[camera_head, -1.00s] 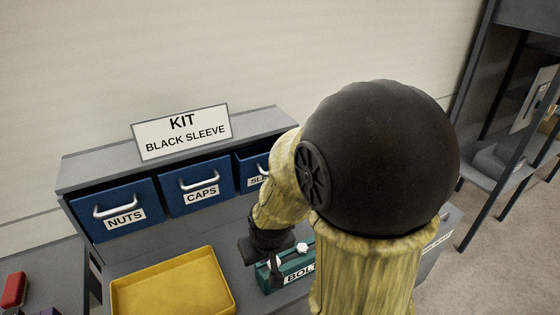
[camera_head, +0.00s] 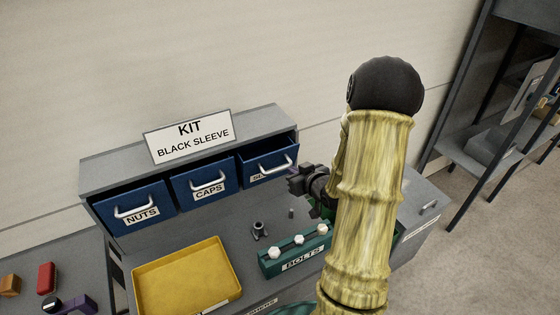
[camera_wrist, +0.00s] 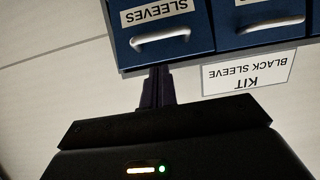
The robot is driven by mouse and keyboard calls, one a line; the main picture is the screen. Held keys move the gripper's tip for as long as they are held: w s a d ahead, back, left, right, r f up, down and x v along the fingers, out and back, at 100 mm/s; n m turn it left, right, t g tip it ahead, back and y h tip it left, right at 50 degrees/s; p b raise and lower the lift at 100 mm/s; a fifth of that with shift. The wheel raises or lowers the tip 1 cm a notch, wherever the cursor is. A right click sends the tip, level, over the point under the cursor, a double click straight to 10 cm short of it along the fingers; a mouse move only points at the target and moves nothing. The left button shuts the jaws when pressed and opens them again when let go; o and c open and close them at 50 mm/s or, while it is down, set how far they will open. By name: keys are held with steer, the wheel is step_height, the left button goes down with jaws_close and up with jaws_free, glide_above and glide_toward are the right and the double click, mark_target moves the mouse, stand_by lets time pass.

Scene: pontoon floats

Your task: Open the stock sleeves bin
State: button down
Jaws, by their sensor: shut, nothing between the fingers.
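The stock sleeves bin (camera_head: 268,168) is the rightmost blue bin in the grey rack, with a silver handle (camera_head: 275,164). Its label is partly hidden in the head view but reads SLEEVES in the wrist view, which is upside down. The bin (camera_wrist: 195,30) and its handle (camera_wrist: 160,41) show there at the top. My gripper (camera_head: 293,184) is just right of the bin in the head view, apart from the handle.
Blue bins marked NUTS (camera_head: 137,208) and CAPS (camera_head: 205,184) stand to the left. A KIT BLACK SLEEVE sign (camera_head: 190,137) is on the rack. A yellow tray (camera_head: 187,281), a dark fitting (camera_head: 259,231) and a green BOLTS holder (camera_head: 292,255) occupy the bench.

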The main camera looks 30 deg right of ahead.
steer(key=shift+w, duration=0.1)
steer(key=p, duration=0.5)
glide_toward(273, 161)
steer(key=x, duration=0.4)
steer(key=shift+r, duration=0.2)
steer(key=shift+w+f, duration=0.15)
steer(key=shift+w, duration=0.05)
steer(key=shift+b, duration=0.3)
